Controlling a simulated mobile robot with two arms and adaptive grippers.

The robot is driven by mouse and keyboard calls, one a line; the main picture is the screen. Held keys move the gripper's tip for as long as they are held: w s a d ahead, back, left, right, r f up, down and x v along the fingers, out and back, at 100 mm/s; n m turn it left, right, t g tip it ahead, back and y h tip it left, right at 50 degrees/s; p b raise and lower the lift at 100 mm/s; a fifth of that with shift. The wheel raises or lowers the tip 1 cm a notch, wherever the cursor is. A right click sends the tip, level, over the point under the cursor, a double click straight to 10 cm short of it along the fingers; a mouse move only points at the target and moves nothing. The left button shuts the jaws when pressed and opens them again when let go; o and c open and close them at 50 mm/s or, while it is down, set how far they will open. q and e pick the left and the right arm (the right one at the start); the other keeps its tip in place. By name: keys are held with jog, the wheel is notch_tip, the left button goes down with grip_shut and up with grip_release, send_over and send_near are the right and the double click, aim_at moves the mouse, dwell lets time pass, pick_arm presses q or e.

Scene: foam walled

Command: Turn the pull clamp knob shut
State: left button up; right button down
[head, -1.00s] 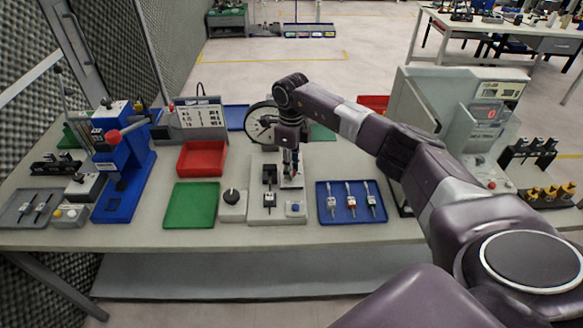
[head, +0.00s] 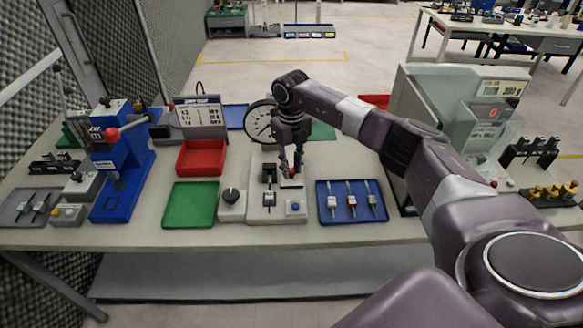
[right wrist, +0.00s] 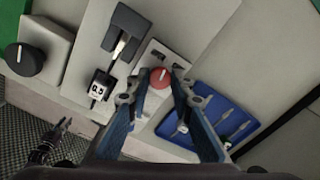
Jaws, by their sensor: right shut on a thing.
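The red round knob (right wrist: 158,79) with a white pointer line sits on a pale block (right wrist: 151,58) in the right wrist view. In the head view the knob (head: 292,171) shows small and partly hidden by the fingers. It stands at the right back of a pale fixture plate (head: 262,215) with a black clamp-like part (head: 269,174). My right gripper (head: 292,170) points down over the knob, shut on it, with one fingertip on each side. A dark jointed part at lower left of the right wrist view looks like my left gripper (right wrist: 50,145); its jaws are unclear.
A black dial box (head: 232,205) stands left of the plate, beside a green tray (head: 190,205). A blue tray (head: 350,213) with several small tools lies to the right. A round gauge (head: 259,122) stands behind. A grey machine (head: 440,105) stands at the right.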

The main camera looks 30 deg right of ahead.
aim_at(291, 170)
jog(key=m, duration=0.5)
jog(key=shift+m, duration=0.4)
jog(key=m, duration=0.5)
jog(key=shift+w+r+p, duration=0.1)
jog(key=shift+w+p, duration=0.05)
jog(key=shift+p, duration=0.2)
jog(key=shift+m, duration=0.3)
jog(key=c, duration=1.7)
grip_release()
jog(key=shift+r, duration=0.15)
notch_tip(291, 170, up, 12)
jog(key=shift+f, duration=0.2)
